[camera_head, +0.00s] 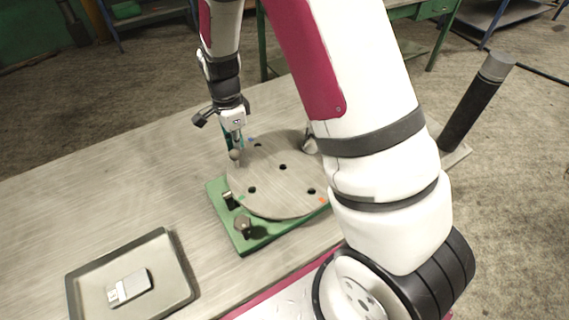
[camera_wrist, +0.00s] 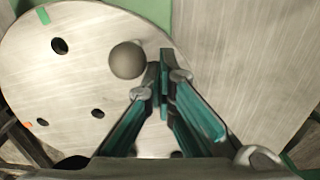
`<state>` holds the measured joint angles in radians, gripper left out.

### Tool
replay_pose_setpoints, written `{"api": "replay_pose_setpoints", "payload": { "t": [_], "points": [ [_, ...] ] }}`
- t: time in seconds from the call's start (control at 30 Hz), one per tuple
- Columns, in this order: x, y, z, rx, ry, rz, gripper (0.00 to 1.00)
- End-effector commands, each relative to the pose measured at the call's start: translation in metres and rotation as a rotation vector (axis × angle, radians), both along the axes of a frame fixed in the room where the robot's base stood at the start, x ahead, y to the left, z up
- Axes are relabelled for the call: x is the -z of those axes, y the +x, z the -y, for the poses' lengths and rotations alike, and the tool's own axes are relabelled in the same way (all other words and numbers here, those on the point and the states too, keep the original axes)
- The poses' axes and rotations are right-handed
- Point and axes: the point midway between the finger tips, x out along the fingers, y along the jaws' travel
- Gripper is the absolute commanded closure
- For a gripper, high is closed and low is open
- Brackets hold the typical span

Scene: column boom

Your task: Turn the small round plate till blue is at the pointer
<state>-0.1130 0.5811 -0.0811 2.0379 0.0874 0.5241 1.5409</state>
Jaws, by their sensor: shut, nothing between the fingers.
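The round grey plate (camera_head: 275,178) lies on a green base (camera_head: 240,240) on the bench, with several dark holes in its face. A green mark (camera_head: 241,197) is at its near-left rim, an orange mark (camera_head: 322,200) at its near-right rim, and a small blue patch (camera_head: 250,140) at the far left. A small pale piece, perhaps the pointer (camera_head: 228,195), sits beside the rim near the green mark. A grey ball knob (camera_wrist: 127,60) stands near the plate's edge. My gripper (camera_wrist: 163,72) is shut and empty, right beside the knob; contact is unclear.
A shallow tray (camera_head: 180,262) holding a small grey-white device (camera_head: 129,287) is at the near left. A dark knob (camera_head: 242,225) stands on the base's near corner. A dark post (camera_head: 478,103) rises at the right. My arm hides the plate's right side. The bench's left is clear.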

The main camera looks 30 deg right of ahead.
Motion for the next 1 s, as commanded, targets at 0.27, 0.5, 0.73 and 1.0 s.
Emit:
{"api": "replay_pose_setpoints", "payload": {
  "t": [0.27, 0.5, 0.73, 1.0],
  "points": [
    [0.0, -0.006, -0.006, -0.001, 0.0, -0.002, 1.0],
    [0.0, -0.006, -0.006, -0.001, 0.001, -0.002, 1.0],
    [0.0, -0.012, -0.01, -0.001, 0.001, -0.002, 1.0],
    [0.0, -0.02, -0.017, -0.001, 0.001, -0.003, 1.0]
  ]
}}
